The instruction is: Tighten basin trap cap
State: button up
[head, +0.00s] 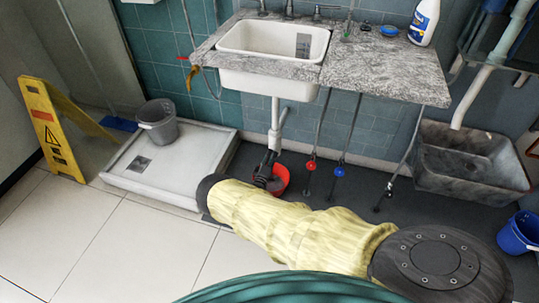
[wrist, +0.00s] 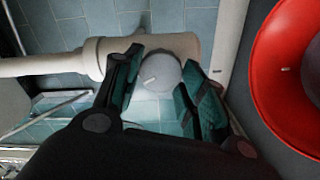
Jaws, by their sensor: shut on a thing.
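The basin trap (head: 275,138) hangs below the white basin as a pale pipe; in the wrist view its cream body (wrist: 182,43) lies across the top, joined to a horizontal pipe. The round grey trap cap (wrist: 158,72), with a small white mark on its face, sits at the end of that body. My gripper (wrist: 160,88) has one dark finger on each side of the cap and is shut on it. In the head view my gripper (head: 267,168) is under the basin, and the cap is hidden there.
A red bucket (head: 281,181) stands on the floor beside my gripper. Hoses with a red valve (head: 311,165) and a blue valve (head: 339,171) hang to the right. A shower tray (head: 170,190) with a grey bucket (head: 158,122) lies left. A yellow sign (head: 52,130) stands further left.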

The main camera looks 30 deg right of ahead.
jog(key=m+p, duration=0.3)
jog(key=m, duration=0.2)
jog(key=shift+d+r+p, duration=0.1)
jog(key=shift+d+p, duration=0.1)
jog(key=shift+p, duration=0.2)
dwell(0.4)
jog(key=o, duration=1)
jog(key=shift+o, duration=0.2)
jog(key=shift+a, duration=0.15)
